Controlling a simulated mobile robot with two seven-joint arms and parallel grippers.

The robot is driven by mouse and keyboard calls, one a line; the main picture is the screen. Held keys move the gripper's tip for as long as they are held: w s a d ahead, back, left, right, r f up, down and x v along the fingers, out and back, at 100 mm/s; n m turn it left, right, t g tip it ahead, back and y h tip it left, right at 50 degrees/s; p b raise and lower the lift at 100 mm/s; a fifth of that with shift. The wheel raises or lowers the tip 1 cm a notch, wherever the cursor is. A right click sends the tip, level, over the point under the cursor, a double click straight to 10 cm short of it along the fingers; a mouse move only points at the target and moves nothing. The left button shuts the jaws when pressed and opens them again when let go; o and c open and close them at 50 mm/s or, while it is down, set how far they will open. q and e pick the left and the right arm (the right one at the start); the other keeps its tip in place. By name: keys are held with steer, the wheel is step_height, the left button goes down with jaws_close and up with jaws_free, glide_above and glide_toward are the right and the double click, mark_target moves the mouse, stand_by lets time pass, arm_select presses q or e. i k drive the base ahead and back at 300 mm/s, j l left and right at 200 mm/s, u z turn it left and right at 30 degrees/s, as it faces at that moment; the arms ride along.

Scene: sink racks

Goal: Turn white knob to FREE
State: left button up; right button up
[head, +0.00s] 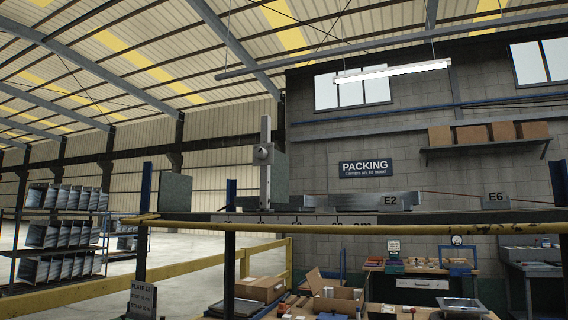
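No knob that I can clearly identify as the white knob is in the head view, and I can read no FREE label. A pale grey upright post (266,185) bears a round grey knob-like part (263,152). A small round white dial-like thing (456,240) shows at the right below the yellow rail, too small to make out. Neither of my grippers is in view.
A dark beam (190,216) with a centimetre scale (300,220) crosses ahead, with a yellow rail (400,229) below it. Plates marked E2 (390,201) and E6 (495,201) stand along it. Packing tables with boxes (335,296) stand beyond.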

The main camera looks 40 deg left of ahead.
mark_target(260, 153)
steer(key=u, duration=1.25)
